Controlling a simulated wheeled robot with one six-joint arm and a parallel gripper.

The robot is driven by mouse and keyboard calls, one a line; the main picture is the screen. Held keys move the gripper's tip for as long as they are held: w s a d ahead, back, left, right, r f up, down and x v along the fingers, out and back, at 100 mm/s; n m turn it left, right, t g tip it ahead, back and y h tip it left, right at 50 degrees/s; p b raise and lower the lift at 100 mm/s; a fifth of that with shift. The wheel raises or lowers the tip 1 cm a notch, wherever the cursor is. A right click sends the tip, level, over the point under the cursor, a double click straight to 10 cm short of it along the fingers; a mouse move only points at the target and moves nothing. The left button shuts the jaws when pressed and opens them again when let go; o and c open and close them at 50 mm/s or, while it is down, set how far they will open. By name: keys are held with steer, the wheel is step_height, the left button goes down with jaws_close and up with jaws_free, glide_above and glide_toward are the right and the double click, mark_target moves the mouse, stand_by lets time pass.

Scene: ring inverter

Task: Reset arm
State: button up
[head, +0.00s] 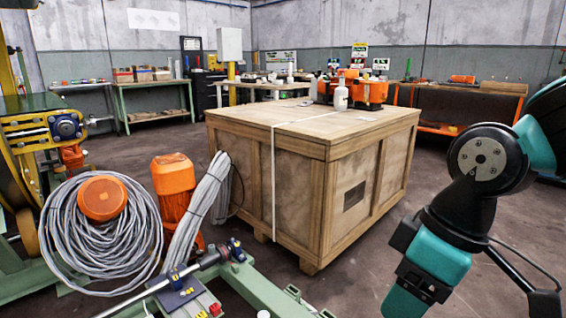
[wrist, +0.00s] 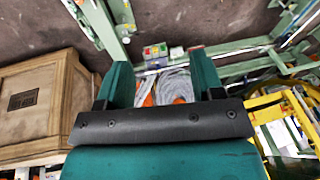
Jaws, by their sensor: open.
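My gripper (wrist: 162,85) shows in the wrist view with its two teal fingers apart and nothing between them. Beyond the fingers lie a grey cable coil (wrist: 174,84) and green frame parts, lower down and apart from the fingers. In the head view my black and teal arm is folded at the right side, and the gripper's fingertips cannot be made out there.
A large wooden crate (head: 300,175) stands mid-floor with a white bottle (head: 341,95) on top. Cable coils (head: 100,235) and orange motors (head: 174,180) are at the left, by a green frame (head: 255,288). Workbenches line the back wall. Floor between crate and arm is clear.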

steer(key=s+r+m+p, duration=0.3)
steer(key=s+r, duration=0.1)
steer(key=s, duration=0.3)
step_height(320, 180, up, 36)
steer(key=p, duration=3.5)
steer(key=shift+w+a+f+y, duration=0.15)
steer(key=shift+w+f+y, duration=0.1)
steer(key=shift+y, duration=0.15)
